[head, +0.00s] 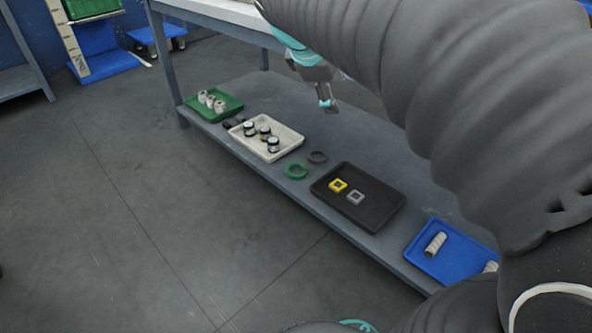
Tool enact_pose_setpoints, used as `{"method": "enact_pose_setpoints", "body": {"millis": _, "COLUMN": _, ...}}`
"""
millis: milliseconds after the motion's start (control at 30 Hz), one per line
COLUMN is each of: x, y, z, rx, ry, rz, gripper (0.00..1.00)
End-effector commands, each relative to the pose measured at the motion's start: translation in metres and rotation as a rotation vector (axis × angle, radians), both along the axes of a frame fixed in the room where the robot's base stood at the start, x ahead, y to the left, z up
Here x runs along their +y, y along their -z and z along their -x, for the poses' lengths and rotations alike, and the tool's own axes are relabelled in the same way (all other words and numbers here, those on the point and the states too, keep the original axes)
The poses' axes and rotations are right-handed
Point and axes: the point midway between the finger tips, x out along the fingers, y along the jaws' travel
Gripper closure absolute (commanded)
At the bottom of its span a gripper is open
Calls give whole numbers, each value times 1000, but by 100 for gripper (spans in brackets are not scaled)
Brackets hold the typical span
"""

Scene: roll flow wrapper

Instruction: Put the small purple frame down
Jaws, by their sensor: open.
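No purple frame shows in the head view. My gripper (327,104) hangs above the low shelf, behind the white tray and the rings, and is small in the picture. It is open, and I see nothing held between its fingers. A yellow square frame (332,186) and a grey square frame (355,203) lie near each other in a black tray (388,207) on the shelf. My arm hides the right part of the view.
A green tray (238,105) holds white rolls. A white tray (296,139) holds several dark-and-white cylinders. A green ring (288,171) and a dark ring (317,152) lie on the shelf (270,95). A blue tray (417,251) holds a ribbed roll (434,243). The tabletop overhangs the shelf.

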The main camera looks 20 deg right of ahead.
Motion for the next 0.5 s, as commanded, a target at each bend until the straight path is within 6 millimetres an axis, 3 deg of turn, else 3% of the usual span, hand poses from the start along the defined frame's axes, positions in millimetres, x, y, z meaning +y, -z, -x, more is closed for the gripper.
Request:
{"method": "enact_pose_setpoints", "body": {"millis": 33, "x": 14, "y": 13, "z": 20, "rx": -55, "ry": 46, "rz": -79, "gripper": 36}}
{"method": "enact_pose_setpoints", "body": {"millis": 300, "x": 86, "y": 88, "z": 103, "rx": -294, "ry": 382, "rz": -535, "gripper": 36}}
{"method": "enact_pose_setpoints", "body": {"millis": 500, "x": 118, "y": 127, "z": 141, "rx": -374, "ry": 598, "rz": -770, "gripper": 36}}
